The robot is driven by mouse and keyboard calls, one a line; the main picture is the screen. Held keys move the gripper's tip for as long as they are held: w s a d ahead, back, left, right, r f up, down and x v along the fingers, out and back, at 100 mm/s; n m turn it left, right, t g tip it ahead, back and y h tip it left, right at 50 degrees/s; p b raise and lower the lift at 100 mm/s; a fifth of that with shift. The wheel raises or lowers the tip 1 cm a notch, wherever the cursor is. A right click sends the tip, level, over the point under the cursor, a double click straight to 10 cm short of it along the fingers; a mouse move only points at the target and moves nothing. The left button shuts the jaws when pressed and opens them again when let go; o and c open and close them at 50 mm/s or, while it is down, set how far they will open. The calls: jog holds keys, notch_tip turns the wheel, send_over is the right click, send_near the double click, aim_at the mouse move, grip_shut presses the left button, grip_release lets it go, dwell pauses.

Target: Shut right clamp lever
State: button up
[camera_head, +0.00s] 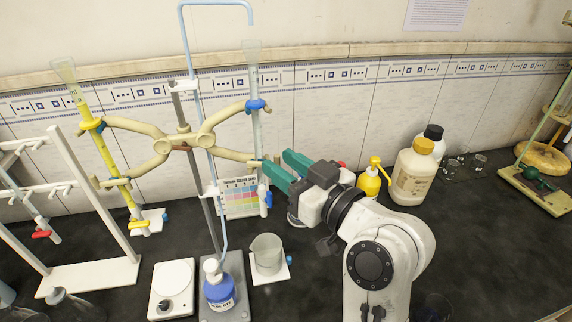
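A cream double burette clamp (180,142) is on the grey rod of the stand. Its right side has curved arms with blue grips around an upright clear burette (256,100). The lower right arm (236,155) reaches toward my fingertips. My gripper (278,161) has two teal fingers, spread apart, just right of the burette. The tip of a cream clamp part lies near or between the fingertips; I cannot tell if they touch it. Which part is the lever is unclear. The left side of the clamp holds a tilted yellow burette (103,140).
A glass beaker (267,255) stands below the burette, with a blue-labelled bottle (218,288) and a white stirrer (173,287) to its left. A yellow pump bottle (369,182) and white jugs (414,172) stand right of my gripper.

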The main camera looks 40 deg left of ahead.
grip_shut()
jog(key=shift+w+b, duration=0.1)
jog(key=shift+b, duration=0.25)
jog(key=n+g+b, duration=0.1)
jog(key=b, duration=0.1)
jog(key=w+n+g+b, duration=0.1)
jog(key=g, duration=0.1)
jog(key=n+g+b, duration=0.1)
jog(key=g+b, duration=0.1)
jog(key=shift+w+a+b, duration=0.2)
jog(key=shift+a+b, duration=0.15)
jog(key=shift+o, duration=0.7)
grip_release()
